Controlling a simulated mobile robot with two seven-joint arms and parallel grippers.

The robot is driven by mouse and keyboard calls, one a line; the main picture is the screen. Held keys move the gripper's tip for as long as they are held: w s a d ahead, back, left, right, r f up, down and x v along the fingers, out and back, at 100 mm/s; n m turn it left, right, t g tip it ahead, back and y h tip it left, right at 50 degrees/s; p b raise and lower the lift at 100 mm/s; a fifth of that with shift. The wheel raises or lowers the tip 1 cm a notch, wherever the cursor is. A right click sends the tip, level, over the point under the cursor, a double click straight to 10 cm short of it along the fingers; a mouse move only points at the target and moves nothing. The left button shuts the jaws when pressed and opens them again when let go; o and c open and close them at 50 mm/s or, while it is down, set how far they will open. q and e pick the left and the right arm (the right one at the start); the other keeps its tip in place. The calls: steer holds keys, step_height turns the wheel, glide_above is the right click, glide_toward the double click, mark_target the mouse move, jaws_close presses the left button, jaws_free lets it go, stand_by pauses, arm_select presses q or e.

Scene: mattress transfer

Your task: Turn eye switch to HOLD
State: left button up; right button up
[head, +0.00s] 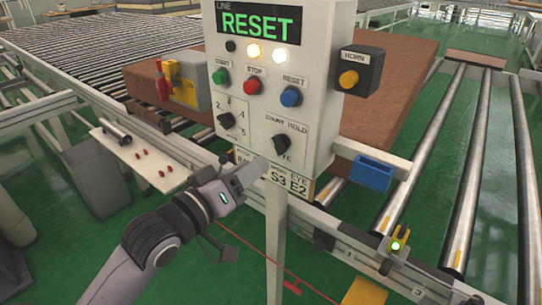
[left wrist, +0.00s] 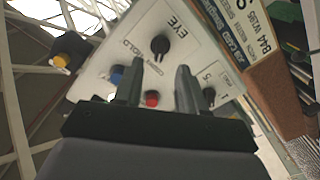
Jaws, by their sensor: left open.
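The eye switch (head: 281,145) is a black knob on the lower right of the white control panel (head: 222,47). COUNT and HOLD are printed above it and EYE below. I cannot tell for sure which label it points to. It also shows in the left wrist view (left wrist: 160,45), beyond the fingertips. My left gripper (head: 257,170) is below and left of the switch, in front of the panel's lower edge. Its fingers are apart and empty in the left wrist view (left wrist: 160,78), and the knob appears clear of them. My right gripper is not in view.
A numbered selector knob (head: 227,120) is left of the eye switch. Green, red and blue (head: 290,96) buttons sit above, below a RESET display (head: 257,23). A horn box (head: 357,71) juts out at right. A blue bin (head: 372,173) hangs below right.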

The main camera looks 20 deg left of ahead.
mark_target(276, 149)
arm_select(q)
steer(key=shift+p+x, duration=0.55)
steer(key=shift+x, duration=2.95)
steer(key=shift+f, duration=0.1)
jaws_close()
